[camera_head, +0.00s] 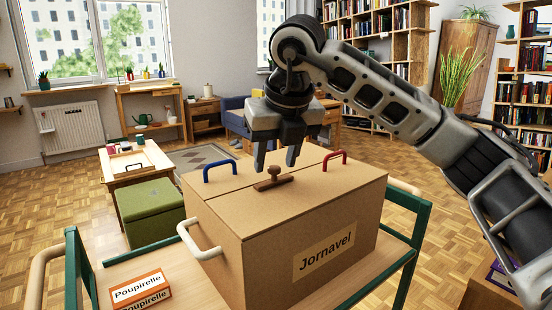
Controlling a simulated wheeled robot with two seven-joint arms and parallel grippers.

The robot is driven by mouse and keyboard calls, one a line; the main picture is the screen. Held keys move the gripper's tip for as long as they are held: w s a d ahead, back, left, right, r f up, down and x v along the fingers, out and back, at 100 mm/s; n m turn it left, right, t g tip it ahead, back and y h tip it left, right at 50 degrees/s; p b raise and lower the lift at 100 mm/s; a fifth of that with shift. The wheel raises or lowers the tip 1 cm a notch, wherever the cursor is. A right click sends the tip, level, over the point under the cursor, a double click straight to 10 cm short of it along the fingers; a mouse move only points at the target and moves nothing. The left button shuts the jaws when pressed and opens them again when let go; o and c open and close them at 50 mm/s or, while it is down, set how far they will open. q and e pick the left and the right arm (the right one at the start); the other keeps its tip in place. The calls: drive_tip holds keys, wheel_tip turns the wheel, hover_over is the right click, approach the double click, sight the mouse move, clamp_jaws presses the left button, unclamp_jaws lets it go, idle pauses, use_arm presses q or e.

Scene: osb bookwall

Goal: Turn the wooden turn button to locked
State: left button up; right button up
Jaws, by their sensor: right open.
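The wooden turn button (273,180) is a small dark brown bar with a round knob, on top of a large brown box (225,209) labelled "Jornavel". It sits by the seam between the box's two lid flaps. My right gripper (277,164) is open and points down just above the turn button, its fingers on either side of the knob as seen from here. I cannot tell whether it touches the button. My left gripper is not in view.
The box stands on a wooden-topped trolley (205,297) with green posts. An orange and white "Poupirelle" box (140,290) lies at its front left. A white handle (198,241) sticks out from the box's left side. A green stool (148,209) is behind left.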

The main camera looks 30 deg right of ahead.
drive_tip(key=shift+f, duration=0.15)
clamp_jaws()
